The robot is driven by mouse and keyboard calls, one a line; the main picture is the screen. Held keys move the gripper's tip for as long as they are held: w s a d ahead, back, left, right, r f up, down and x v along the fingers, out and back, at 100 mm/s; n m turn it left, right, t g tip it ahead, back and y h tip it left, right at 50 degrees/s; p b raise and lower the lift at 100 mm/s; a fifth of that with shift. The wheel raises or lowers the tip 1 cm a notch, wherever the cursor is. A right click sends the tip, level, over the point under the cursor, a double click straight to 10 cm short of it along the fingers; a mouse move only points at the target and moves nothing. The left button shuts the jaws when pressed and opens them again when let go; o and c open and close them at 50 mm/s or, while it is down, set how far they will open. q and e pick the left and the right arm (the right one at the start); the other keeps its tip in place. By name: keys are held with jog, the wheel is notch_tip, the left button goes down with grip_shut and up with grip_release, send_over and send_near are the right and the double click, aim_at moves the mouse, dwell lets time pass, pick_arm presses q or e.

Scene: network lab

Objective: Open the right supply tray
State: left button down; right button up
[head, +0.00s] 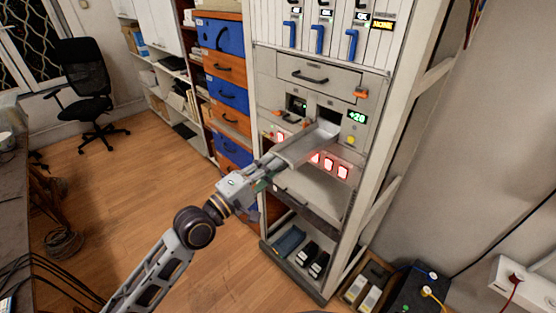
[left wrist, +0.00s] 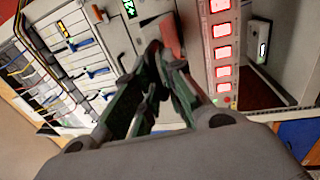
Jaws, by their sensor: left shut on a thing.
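The right supply tray (head: 312,147) is a grey, shallow tray. In the head view it sticks out of its slot (head: 329,115) in the rack, towards my left arm. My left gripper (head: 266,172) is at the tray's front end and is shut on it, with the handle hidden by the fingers. In the left wrist view the green-sided fingers (left wrist: 163,75) are close together, with an orange-red part (left wrist: 169,38) just beyond their tips. The left slot (head: 297,104), with an orange handle (head: 287,119) below it, is beside the right one. My right gripper is not in view.
Red lit buttons (head: 329,165) sit below the trays. A closed drawer (head: 317,76) with a black handle is above, and a wide grey shelf (head: 309,191) is below. Blue and orange drawers (head: 222,36) stand left of the rack.

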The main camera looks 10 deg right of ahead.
pick_arm(q)
jog(key=shift+s+a+r, duration=0.2)
jog(key=shift+a+r, duration=0.2)
jog(key=c, duration=1.7)
grip_release()
jog(key=shift+o, duration=0.7)
jog(key=shift+f, duration=0.15)
jog(key=shift+f, duration=0.1)
jog(key=shift+s, duration=0.1)
jog(key=v, duration=1.2)
jog(key=shift+m, duration=0.4)
